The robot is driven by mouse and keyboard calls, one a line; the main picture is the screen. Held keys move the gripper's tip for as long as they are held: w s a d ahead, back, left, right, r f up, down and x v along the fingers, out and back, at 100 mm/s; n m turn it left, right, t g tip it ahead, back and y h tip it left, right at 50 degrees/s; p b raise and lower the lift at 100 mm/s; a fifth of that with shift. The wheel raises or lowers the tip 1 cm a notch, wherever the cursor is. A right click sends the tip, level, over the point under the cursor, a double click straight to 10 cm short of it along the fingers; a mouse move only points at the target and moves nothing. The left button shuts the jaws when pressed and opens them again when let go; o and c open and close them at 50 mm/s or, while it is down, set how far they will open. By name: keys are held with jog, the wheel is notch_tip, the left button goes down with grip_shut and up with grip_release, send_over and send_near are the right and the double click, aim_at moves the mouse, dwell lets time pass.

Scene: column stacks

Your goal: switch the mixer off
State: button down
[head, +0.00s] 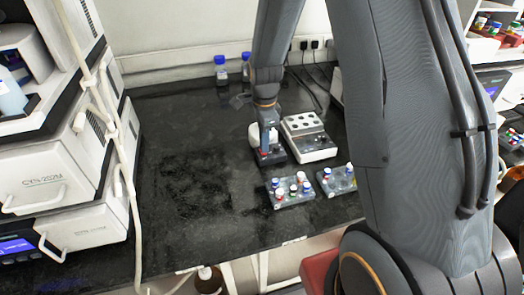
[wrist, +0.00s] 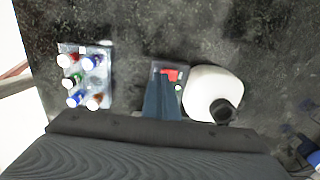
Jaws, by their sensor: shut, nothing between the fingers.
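The mixer is a small dark unit with a rounded white top (wrist: 207,88) and a black cup on it. In the head view the mixer (head: 272,158) stands on the black bench, partly hidden by my gripper. A red switch (wrist: 170,75) shows on its dark front part, with a small pale green spot beside it. My gripper (wrist: 162,80) is shut and empty, its bluish fingers pointing down over the front part, tips close beside the red switch. I cannot tell whether they touch it. In the head view my gripper (head: 265,148) is over the mixer's front.
A white block device (head: 312,140) stands right of the mixer. Two clear racks of capped vials, one left (head: 291,191) and one right (head: 338,180), stand in front. Blue-capped bottles (head: 221,72) are at the back wall. The bench to the left is clear.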

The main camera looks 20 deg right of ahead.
aim_at(264, 155)
jog(key=shift+f+b, duration=0.35)
jog(key=shift+f, duration=0.45)
dwell(0.4)
jog(key=shift+r, duration=0.1)
jog(key=shift+r+p, duration=1.85)
jog(key=shift+r, duration=0.6)
jog(key=shift+s+r, duration=0.25)
jog(key=s+r+n, duration=0.5)
jog(key=s+n, duration=0.4)
jog(key=s+r+n+t, duration=0.1)
jog(key=s+r+n, duration=0.3)
jog(key=s+n, duration=0.5)
jog(key=shift+s+r, duration=0.25)
jog(key=shift+r, duration=0.15)
